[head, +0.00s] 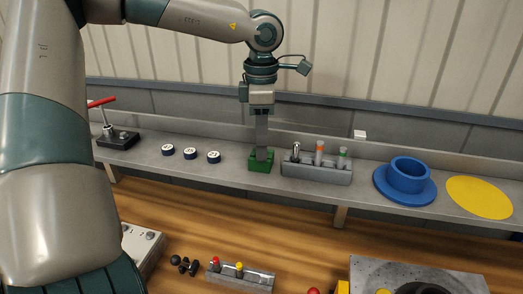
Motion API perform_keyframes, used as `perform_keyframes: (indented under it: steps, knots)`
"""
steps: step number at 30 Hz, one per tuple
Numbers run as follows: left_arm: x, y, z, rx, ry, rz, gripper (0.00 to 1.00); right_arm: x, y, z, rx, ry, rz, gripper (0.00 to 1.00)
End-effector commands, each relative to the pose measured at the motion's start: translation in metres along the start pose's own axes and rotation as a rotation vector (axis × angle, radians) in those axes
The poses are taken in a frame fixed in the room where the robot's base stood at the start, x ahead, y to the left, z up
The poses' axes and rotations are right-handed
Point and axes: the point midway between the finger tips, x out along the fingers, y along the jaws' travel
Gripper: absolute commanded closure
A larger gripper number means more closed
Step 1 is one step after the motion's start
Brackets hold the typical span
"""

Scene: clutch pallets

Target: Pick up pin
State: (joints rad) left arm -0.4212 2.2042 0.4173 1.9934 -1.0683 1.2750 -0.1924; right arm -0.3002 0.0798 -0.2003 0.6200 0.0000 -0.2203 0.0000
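A grey holder (317,173) on the shelf carries upright pins: a metal one (296,152), an orange-red one (319,149) and a green-topped one (342,156). A second grey holder (240,280) on the wooden bench below carries a red-topped pin (215,262) and a yellow-topped pin (239,268). My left gripper (262,153) points straight down at a small green block (259,166), just left of the shelf holder. Its fingers overlap into one grey bar, so their gap and anything between them are hidden. My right gripper is out of view.
On the shelf (235,178) are a red-handled device (119,138), several dark white-topped discs (190,153), a blue flanged ring (406,180) and a yellow disc (480,197). A black dumbbell-shaped part (184,265) and a grey plate (400,270) are on the bench. A wall closes off the back.

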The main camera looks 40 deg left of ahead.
Motion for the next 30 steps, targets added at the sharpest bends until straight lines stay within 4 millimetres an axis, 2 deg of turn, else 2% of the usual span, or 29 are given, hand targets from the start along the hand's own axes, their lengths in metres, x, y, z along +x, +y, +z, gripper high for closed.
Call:
perform_keyframes:
  steps: [2, 6, 20, 25, 30]
  knots:
    - [0.0, 0.0, 0.0, 0.0, 0.0, 0.0, 0.69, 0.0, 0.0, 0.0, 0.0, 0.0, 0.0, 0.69]
    - [0.0, 0.0, 0.0, 0.0, 0.0, 0.0, 1.0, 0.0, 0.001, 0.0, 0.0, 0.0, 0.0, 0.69]
    - [-0.005, 0.001, 0.001, -0.001, -0.002, 0.002, 1.0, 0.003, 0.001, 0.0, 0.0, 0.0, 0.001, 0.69]
    - [-0.022, 0.001, 0.001, -0.001, -0.003, 0.003, 1.0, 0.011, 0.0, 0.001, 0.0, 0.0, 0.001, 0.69]
    - [-0.05, 0.0, 0.001, 0.0, -0.004, 0.004, 1.0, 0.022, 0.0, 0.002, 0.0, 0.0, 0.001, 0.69]
